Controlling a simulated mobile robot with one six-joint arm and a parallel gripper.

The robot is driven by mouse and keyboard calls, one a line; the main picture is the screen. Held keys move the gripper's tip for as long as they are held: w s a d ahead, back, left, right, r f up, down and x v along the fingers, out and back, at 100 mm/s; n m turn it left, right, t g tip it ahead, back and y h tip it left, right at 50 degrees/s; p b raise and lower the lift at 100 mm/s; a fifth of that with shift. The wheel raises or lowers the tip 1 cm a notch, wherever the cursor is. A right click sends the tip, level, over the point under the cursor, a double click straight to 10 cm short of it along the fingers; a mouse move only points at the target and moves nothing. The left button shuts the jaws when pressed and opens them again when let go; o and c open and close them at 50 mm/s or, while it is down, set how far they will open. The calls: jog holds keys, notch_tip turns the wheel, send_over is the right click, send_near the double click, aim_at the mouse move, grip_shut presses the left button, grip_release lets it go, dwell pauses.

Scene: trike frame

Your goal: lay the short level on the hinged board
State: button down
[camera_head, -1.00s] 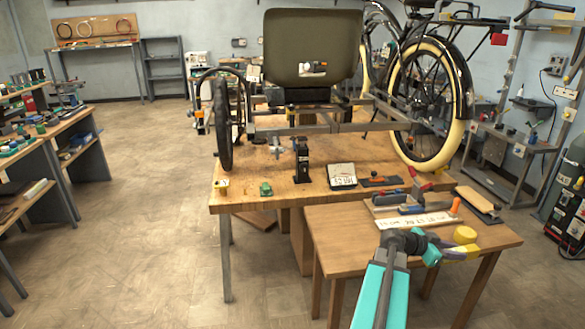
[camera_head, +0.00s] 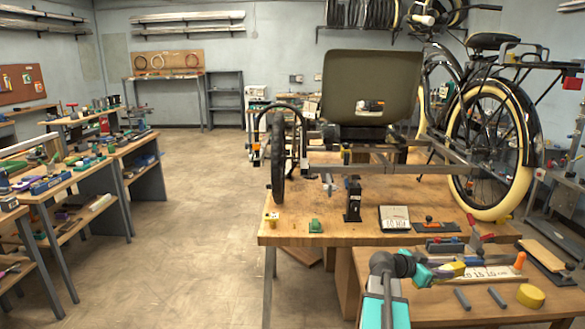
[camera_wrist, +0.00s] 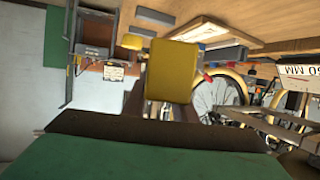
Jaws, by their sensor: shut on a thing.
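A tan board on a dark base (camera_head: 542,253), which looks like the hinged board, lies at the right of the small table, apart from my gripper. Its hinge is not clear.
A white marked strip (camera_head: 490,273), grey rods (camera_head: 463,298) and a yellow roll (camera_head: 530,295) lie on the small table. The larger bench (camera_head: 330,232) behind bears the trike frame and small tools. Open floor (camera_head: 190,230) lies to the left.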

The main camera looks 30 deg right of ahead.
jog(key=w+a+r+n+t, duration=0.2)
jog(key=w+a+n+t, duration=0.1)
jog(key=w+a, duration=0.7)
jog(key=w+a+r+n+t+y, duration=0.1)
jog(key=w+a+n+t, duration=0.15)
jog(key=w+a, duration=0.7)
jog(key=w+a+r+n+t, duration=0.2)
jog(key=w+a+n+t, duration=0.15)
jog(key=w+a, duration=0.65)
jog(key=w+a+r+n+t+y, duration=0.3)
jog(key=w+a+n+y, duration=0.1)
jog(key=a, duration=0.7)
jog(key=w+a+r+n+t+y, duration=0.2)
jog(key=w+a+r+n+y, duration=0.1)
jog(key=a, duration=0.9)
jog(key=w+a+r+n+t+y, duration=0.3)
jog(key=w+a+n+y, duration=0.2)
jog(key=a, duration=0.6)
jog(key=shift+w+a+r+t+y, duration=0.2)
jog(key=shift+w+r+t+y, duration=0.1)
jog(key=shift+w+r, duration=0.05)
